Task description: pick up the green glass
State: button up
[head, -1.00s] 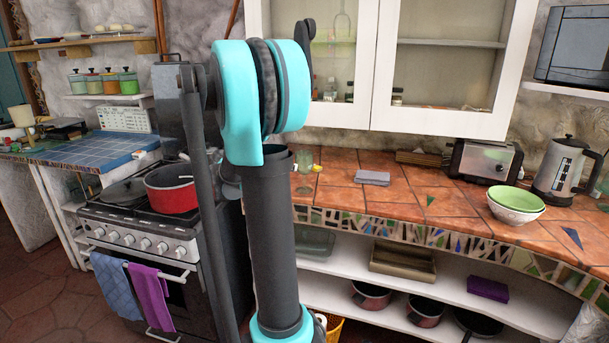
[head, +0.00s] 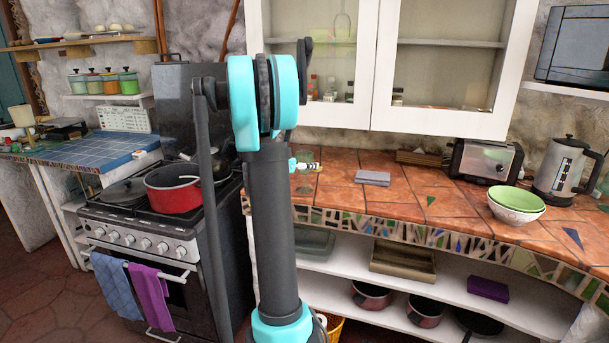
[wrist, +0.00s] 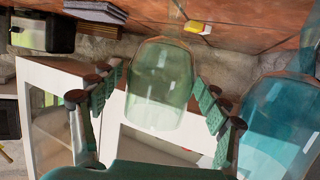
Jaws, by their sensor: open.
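The green glass (wrist: 160,85) is clear, pale green and tumbler-shaped in the middle of the wrist view. My gripper (wrist: 157,88) is open, with one finger on each side of the glass. Gaps show between the fingers and the glass, and nothing is gripped. In the head view, my arm covers most of the area around the glass, and I cannot make out the glass clearly there.
A larger blue glass vessel (wrist: 278,120) stands close to the right finger in the wrist view. A small yellow-and-white object (wrist: 197,28) lies beyond.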

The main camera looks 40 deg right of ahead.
jog(key=shift+w+d+f, duration=0.1)
jog(key=shift+d+f, duration=0.05)
jog(key=shift+d, duration=0.15)
jog(key=c, duration=1.4)
jog(key=shift+r, duration=0.2)
notch_tip(320, 180, up, 20)
jog(key=shift+f, duration=0.15)
